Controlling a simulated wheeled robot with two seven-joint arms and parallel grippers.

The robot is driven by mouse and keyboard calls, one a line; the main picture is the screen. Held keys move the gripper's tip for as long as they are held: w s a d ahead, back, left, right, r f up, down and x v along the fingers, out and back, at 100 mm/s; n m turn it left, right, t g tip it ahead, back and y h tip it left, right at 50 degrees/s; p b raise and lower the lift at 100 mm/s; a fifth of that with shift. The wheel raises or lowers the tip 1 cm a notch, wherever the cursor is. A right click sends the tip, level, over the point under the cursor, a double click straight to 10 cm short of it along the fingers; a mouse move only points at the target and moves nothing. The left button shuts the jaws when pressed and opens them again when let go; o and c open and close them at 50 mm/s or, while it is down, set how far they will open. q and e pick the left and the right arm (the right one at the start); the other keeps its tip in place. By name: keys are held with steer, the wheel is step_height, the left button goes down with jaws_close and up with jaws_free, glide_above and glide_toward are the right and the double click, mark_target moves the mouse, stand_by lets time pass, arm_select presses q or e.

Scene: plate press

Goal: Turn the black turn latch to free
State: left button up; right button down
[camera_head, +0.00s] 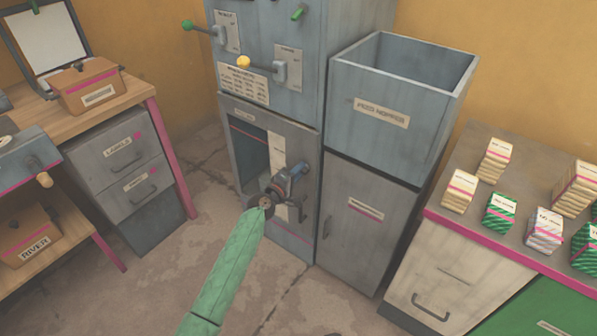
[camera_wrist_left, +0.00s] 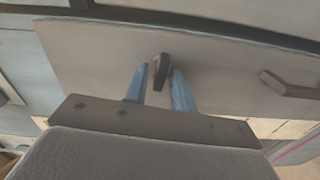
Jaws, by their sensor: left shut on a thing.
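The black turn latch (camera_wrist_left: 160,71) shows in the left wrist view as a small dark knob on a flat grey door panel (camera_wrist_left: 90,55). My left gripper (camera_wrist_left: 160,82) has one blue finger on each side of the latch and is shut on it. In the head view my left gripper (camera_head: 297,171) is at the front of the grey press cabinet, beside its dark opening (camera_head: 250,158). The latch is hidden there behind the gripper, and its exact turn angle is hard to read. My right gripper is not in view.
A dark door handle (camera_wrist_left: 290,85) sticks out right of the latch in the left wrist view. The feed hopper (camera_head: 400,115) stands right of the press. A counter with several small packets (camera_head: 495,160) is at the right, and a wooden workbench (camera_head: 115,105) at the left.

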arm_select(q)
steer(key=shift+n, duration=0.7)
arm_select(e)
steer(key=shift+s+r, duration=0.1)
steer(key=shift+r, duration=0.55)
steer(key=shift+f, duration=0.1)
arm_select(q)
steer(key=o, duration=0.7)
steer(key=shift+a, duration=0.1)
